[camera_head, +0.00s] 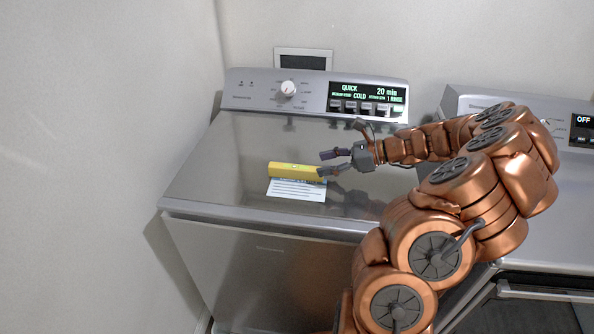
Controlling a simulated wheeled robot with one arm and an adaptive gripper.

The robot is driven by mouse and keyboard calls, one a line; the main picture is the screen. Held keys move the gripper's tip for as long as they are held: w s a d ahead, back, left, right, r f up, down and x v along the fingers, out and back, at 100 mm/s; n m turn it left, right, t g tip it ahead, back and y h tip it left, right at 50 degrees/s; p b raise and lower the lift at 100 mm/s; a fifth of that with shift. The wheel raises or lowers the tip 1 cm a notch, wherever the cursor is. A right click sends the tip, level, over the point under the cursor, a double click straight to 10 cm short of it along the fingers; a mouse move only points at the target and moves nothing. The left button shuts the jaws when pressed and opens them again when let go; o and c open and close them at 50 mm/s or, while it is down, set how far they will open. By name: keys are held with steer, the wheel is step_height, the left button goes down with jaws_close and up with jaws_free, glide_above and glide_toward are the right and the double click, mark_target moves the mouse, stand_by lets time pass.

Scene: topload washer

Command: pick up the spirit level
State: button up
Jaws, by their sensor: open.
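The spirit level (293,170) is a short yellow bar lying on the grey lid of the washer (215,160). It lies roughly left to right, at the upper edge of a white printed sheet (297,190). My gripper (324,163) is open and comes in from the right, with its dark fingers at the right end of the level. One finger shows above and one near the level's right tip. I cannot tell whether that finger touches the level.
The washer's control panel (315,93) with a lit display rises behind the lid. A second machine (550,175) stands to the right, partly behind my arm. A wall (90,130) is on the left. The lid's left part is bare.

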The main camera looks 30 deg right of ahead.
mark_target(301, 168)
steer(key=p+x, duration=0.1)
steer(key=x, duration=0.3)
steer(key=p+x, duration=0.1)
steer(key=x, duration=0.2)
steer(key=shift+s+a+r+p, duration=0.25)
steer(key=shift+a+r+p, duration=0.1)
steer(key=shift+w+a+f, duration=0.1)
steer(key=shift+f, duration=0.1)
jaws_close()
